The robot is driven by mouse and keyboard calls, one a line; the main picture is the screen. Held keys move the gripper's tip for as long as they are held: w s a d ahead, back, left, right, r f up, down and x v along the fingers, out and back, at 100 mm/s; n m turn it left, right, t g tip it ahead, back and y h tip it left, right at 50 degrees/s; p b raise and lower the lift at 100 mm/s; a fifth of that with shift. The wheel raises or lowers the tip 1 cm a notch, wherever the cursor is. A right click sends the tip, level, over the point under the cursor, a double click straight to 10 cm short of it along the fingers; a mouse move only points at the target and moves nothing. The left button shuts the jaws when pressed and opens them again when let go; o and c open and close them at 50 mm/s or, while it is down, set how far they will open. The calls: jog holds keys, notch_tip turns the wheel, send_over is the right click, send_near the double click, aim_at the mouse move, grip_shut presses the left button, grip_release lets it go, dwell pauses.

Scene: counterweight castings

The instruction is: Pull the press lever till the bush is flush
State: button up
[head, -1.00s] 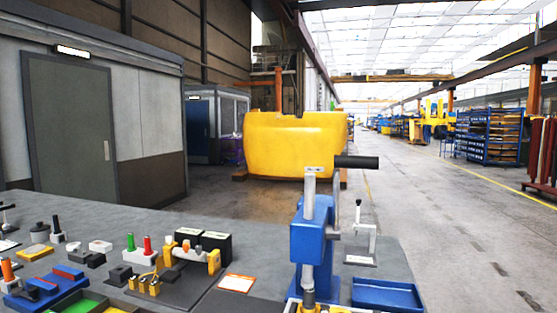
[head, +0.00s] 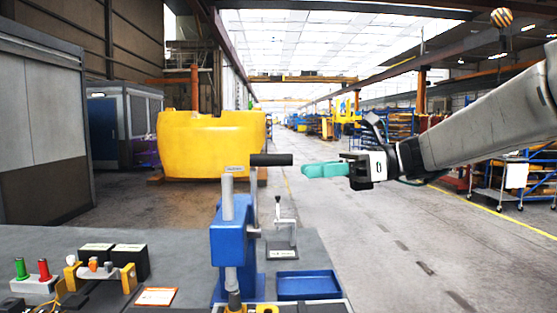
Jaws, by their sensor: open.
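The blue arbor press (head: 230,232) stands on the grey bench in the head view. Its lever has a black handle (head: 270,160) that points right, near the top of the press. The grey ram (head: 228,197) runs down through the press body to a dark lower end near the picture's bottom edge. I cannot make out the bush or whether it is flush. My gripper (head: 308,170), with teal fingers, is open just right of the handle's end, at about its height. In the picture a small gap shows between them.
A blue tray (head: 306,286) and a small toggle clamp (head: 283,232) are right of the press. Green and red plungers (head: 43,270) and a fixture with yellow posts (head: 128,277) are on the left. A large yellow casting (head: 210,145) stands on the floor behind.

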aim_at(278, 160)
jog(key=shift+m+y, duration=0.5)
jog(key=shift+m, duration=0.1)
jog(key=a, duration=0.2)
jog(key=w+a+r, duration=0.1)
jog(key=a, duration=0.2)
jog(key=w+a, duration=0.1)
jog(key=a, duration=0.1)
jog(key=shift+a+r, duration=0.2)
jog(key=shift+r, duration=0.15)
grip_shut()
